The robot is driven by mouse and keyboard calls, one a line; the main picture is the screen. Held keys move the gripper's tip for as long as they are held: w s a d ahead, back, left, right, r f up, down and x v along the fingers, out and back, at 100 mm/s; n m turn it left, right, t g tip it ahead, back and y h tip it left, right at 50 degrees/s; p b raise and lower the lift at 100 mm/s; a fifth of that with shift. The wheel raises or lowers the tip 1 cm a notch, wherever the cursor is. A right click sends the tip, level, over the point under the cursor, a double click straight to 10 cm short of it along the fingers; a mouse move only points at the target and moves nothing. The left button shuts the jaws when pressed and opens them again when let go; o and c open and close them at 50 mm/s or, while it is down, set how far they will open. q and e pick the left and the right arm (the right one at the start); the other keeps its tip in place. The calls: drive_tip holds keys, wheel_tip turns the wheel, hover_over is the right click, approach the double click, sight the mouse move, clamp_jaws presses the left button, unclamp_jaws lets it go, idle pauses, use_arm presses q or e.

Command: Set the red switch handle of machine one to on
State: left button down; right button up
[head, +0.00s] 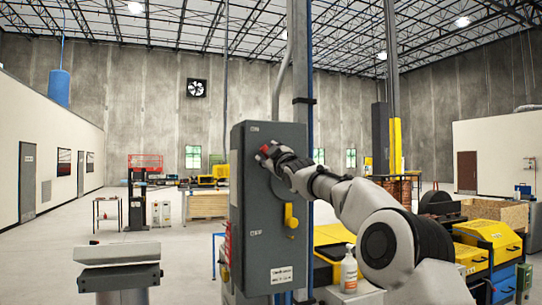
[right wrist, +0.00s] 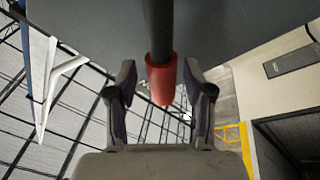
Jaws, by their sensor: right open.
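The grey switch box (head: 275,255) stands upright in the middle of the head view. Its red handle tip (head: 264,149) shows near the upper label, which seems to read ON; a lower label seems to read OFF. My right gripper (head: 269,156) is at the handle and hides part of it. In the right wrist view, the red grip (right wrist: 161,82) on a dark rod lies between the open fingers of my right gripper (right wrist: 160,92), with gaps on both sides. My left gripper is not in view.
A yellow latch (head: 290,215) sticks out of the box front below my right arm. A white bottle (head: 348,270) stands right of the box, near my arm. Yellow-topped carts (head: 485,235) stand at the right. The floor at the left is mostly open.

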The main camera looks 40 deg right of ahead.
drive_tip(key=v, duration=0.7)
drive_tip(key=shift+a, duration=0.1)
drive_tip(key=shift+s, duration=0.15)
